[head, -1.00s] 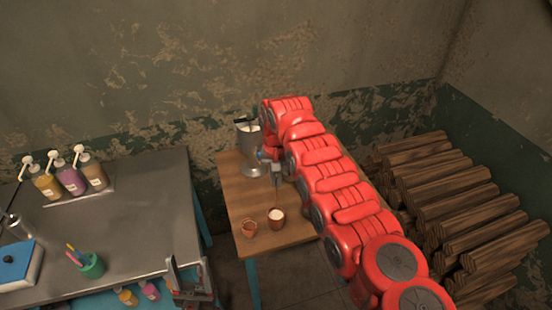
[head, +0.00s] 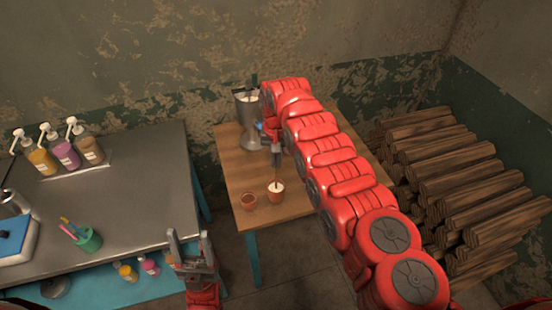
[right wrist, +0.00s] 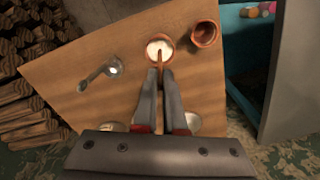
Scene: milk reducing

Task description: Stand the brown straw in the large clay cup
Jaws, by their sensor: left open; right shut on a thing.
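The large clay cup (head: 276,196) holds white milk and stands near the front of the wooden table; it also shows in the right wrist view (right wrist: 174,59). My right gripper (head: 277,164) is above it, pointing down. In the right wrist view its fingers (right wrist: 160,73) are shut on the thin brown straw (right wrist: 159,58). The straw's free end reaches over the cup's opening and seems to meet the milk; I cannot tell how deep it goes. My left gripper (head: 189,241) is open and empty, beside the metal counter, away from the cup.
A smaller reddish cup (head: 249,202) stands close to the left of the large cup. A metal jug (head: 250,132) stands at the back of the table. A spoon-like metal thing (right wrist: 97,76) lies on the table. The counter (head: 130,205) at left carries pump bottles. Logs (head: 440,190) are stacked right.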

